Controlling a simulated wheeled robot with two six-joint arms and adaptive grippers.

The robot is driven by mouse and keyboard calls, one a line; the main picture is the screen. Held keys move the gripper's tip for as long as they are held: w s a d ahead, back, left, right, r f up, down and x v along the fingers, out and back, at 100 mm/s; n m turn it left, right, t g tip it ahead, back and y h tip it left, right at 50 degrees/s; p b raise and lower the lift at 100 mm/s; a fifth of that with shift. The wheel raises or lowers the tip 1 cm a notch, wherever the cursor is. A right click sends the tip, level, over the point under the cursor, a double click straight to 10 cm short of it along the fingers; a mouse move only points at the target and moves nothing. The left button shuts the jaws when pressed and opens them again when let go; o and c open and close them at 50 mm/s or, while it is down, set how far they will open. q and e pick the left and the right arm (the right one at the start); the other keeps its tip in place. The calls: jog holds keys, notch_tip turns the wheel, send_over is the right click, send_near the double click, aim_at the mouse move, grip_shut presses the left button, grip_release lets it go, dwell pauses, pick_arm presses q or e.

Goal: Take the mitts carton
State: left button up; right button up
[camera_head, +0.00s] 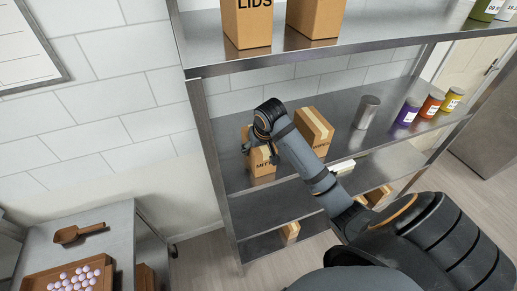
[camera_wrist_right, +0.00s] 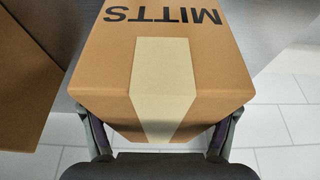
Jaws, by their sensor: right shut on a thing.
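The mitts carton (camera_head: 261,161) is a brown cardboard box with a pale tape strip, standing on the middle metal shelf at its left end. In the right wrist view the carton (camera_wrist_right: 112,59) fills the upper middle, its MITTS lettering upside down. My right gripper (camera_wrist_right: 160,138) has a finger on each side of the carton and is shut on it. In the head view my right gripper (camera_head: 262,145) is at the carton, and my arm hides part of it. My left gripper is not in view.
The wipes carton (camera_head: 314,131) stands just right of the mitts carton. A metal cup (camera_head: 366,112) and several labelled jars (camera_head: 407,111) stand further right. The upper shelf (camera_head: 217,64) with the lids carton (camera_head: 247,23) is above.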

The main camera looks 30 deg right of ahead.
jog(key=shift+r, duration=0.2)
jog(key=shift+c, duration=0.9)
notch_tip(320, 180, up, 2)
jog(key=b, duration=0.2)
jog(key=shift+w+r+b, duration=0.1)
jog(key=shift+r+b, duration=0.15)
jog(key=shift+b, duration=0.15)
jog(key=shift+c, duration=1.2)
jog(key=s+r, duration=0.1)
jog(key=r, duration=0.1)
jog(key=s+r+p, duration=0.1)
jog(key=s+r, duration=0.1)
jog(key=s+r+p, duration=0.1)
jog(key=s+r, duration=0.1)
jog(key=r, duration=0.1)
jog(key=shift+d, duration=0.2)
jog(key=s+r+b, duration=0.3)
jog(key=s+b, duration=0.6)
jog(key=b, duration=0.2)
jog(key=shift+r+b, duration=0.25)
jog(key=shift+b, duration=0.05)
